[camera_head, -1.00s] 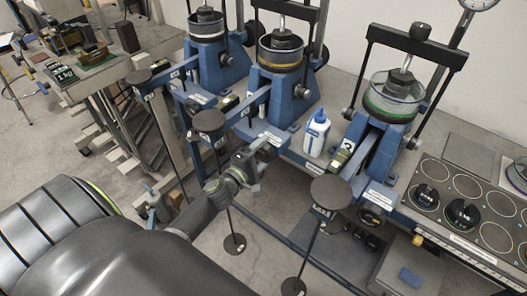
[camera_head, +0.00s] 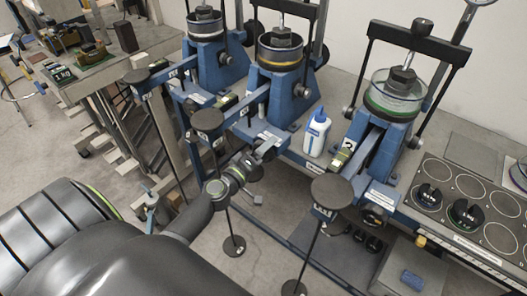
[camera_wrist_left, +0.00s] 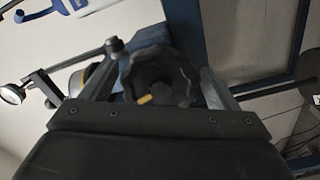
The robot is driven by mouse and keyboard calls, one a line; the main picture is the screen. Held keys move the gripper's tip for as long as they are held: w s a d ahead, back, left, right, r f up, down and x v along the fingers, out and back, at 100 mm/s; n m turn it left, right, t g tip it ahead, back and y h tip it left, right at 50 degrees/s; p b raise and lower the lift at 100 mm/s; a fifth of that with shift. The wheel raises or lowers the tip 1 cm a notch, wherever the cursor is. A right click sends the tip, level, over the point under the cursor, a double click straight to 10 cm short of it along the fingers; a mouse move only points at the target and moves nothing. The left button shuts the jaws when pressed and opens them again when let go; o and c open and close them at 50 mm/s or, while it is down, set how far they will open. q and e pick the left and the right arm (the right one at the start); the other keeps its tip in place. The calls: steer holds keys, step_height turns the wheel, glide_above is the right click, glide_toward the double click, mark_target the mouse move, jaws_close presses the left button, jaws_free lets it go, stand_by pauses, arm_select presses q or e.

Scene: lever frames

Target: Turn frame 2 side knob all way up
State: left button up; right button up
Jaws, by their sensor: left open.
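Three blue lever frames stand in a row; the middle one (camera_head: 283,92) is nearest my left gripper. My left gripper (camera_head: 268,153) is at the front of the bench, below the middle frame's lever arm. In the left wrist view a black lobed knob (camera_wrist_left: 160,76) with a yellow mark lies between the two open fingers (camera_wrist_left: 157,88). Whether the fingers touch it is not clear. In the head view this knob is hidden or too small to make out. A "2" shows on a tag (camera_head: 348,147) by the right frame (camera_head: 383,132). My right gripper is not in view.
A white bottle with a blue cap (camera_head: 317,134) stands between the middle and right frames. A dark panel with several round places (camera_head: 470,200) is at the right.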

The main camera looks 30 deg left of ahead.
arm_select(q)
steer(key=s+b, duration=0.1)
steer(key=s, duration=0.5)
steer(key=shift+a, duration=0.3)
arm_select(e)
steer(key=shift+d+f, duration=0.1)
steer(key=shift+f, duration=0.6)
